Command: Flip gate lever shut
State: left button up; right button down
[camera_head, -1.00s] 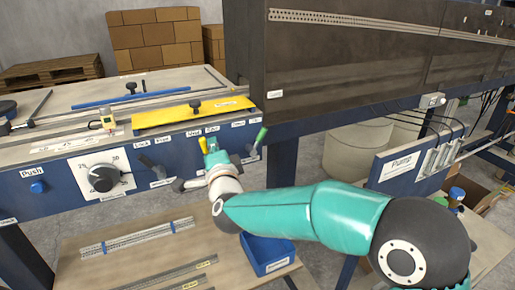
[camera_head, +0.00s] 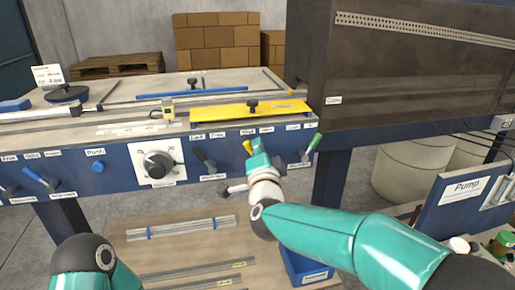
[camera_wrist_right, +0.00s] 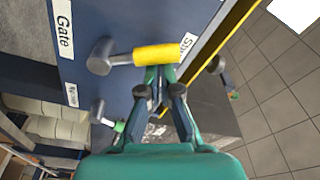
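The gate lever shows in the right wrist view as a dark round hub with a yellow handle (camera_wrist_right: 152,54), beside a "Gate" label (camera_wrist_right: 64,28). Its handle points toward a partly hidden label starting with "S". In the head view only the yellow end (camera_head: 247,143) shows, above my right gripper (camera_head: 257,150). In the wrist view my right gripper (camera_wrist_right: 160,74) has its teal fingertips close together at the handle's lower edge. They look shut, with nothing between them; whether they touch the handle is unclear. My left arm shows at bottom left of the head view, its gripper out of view.
A green-handled lever (camera_head: 314,142) stands to the right on the blue front panel. A black-handled lever (camera_head: 203,158) and a dial (camera_head: 158,165) are to the left. A blue bin (camera_head: 307,268) sits below. A yellow bar (camera_head: 240,111) lies along the table edge above.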

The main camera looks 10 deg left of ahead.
jog(key=shift+s+a+f, duration=0.1)
jog(key=shift+a, duration=0.05)
jog(key=d, duration=0.1)
jog(key=w+d+r, duration=0.2)
jog(key=shift+w+d, duration=0.1)
jog(key=shift+d, duration=0.3)
jog(key=b, duration=0.3)
send_near(271, 130)
jog(key=a+v, duration=0.1)
jog(key=v, duration=0.3)
pick_arm(q)
jog(key=f, duration=0.3)
jog(key=shift+w, duration=0.35)
pick_arm(e)
jog(key=shift+d, duration=0.25)
pick_arm(q)
jog(key=shift+r, duration=0.1)
pick_arm(e)
jog(key=shift+w+d, duration=0.1)
